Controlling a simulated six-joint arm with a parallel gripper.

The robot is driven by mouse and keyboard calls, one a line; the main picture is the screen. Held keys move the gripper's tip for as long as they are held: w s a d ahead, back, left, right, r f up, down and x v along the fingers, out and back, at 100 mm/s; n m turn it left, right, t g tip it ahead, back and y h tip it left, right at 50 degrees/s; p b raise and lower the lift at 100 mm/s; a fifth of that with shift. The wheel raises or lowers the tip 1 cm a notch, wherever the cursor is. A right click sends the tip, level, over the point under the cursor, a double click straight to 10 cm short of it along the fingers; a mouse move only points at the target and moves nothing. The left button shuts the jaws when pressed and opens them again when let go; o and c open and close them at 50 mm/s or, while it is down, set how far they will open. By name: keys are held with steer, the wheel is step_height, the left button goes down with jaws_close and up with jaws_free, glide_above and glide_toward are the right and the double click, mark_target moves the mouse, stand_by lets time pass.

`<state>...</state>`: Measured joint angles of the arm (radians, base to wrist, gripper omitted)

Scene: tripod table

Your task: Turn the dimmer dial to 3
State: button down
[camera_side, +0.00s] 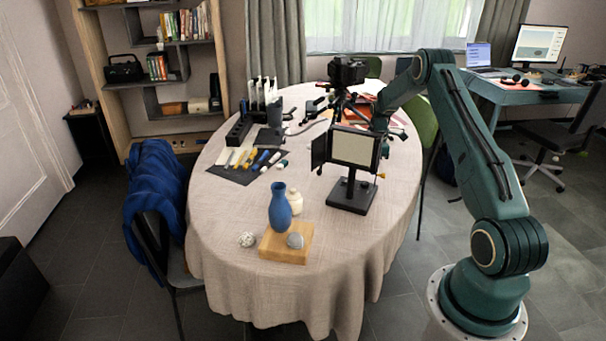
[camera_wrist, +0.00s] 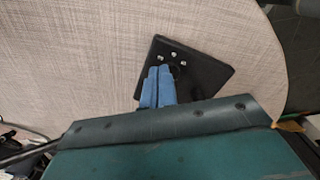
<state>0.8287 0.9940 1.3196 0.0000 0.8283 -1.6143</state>
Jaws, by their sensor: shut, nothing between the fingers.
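A lamp with a pale square panel (camera_side: 355,148) stands on a black base plate (camera_side: 350,196) on the table, in the side view. In the wrist view, the base plate (camera_wrist: 212,78) lies flat below, with several small light marks (camera_wrist: 171,53) in an arc. A dark round shape beside the fingertips looks like the dimmer dial (camera_wrist: 180,72); the fingers cover part of it. My gripper (camera_wrist: 159,70) is shut and empty, its blue fingers together over the plate. I cannot tell whether they touch the dial. The dial's setting cannot be read.
A blue vase (camera_side: 281,208) stands on a wooden block (camera_side: 272,247) at the front. A camera on a tripod (camera_side: 346,73) stands behind the lamp, close to my arm. Tools lie on a dark mat (camera_side: 226,172).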

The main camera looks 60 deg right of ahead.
mark_target(365, 185)
steer(key=shift+f, duration=1.85)
steer(key=shift+w+a, duration=0.1)
steer(key=shift+a, duration=0.2)
steer(key=shift+s+a, duration=0.35)
steer(key=shift+s, duration=0.15)
steer(key=shift+s+a, duration=0.2)
steer(key=shift+a, duration=0.15)
stand_by(0.5)
steer(key=shift+s, duration=0.1)
steer(key=shift+s+d, duration=0.15)
steer(key=shift+s, duration=0.15)
steer(key=shift+r, duration=0.1)
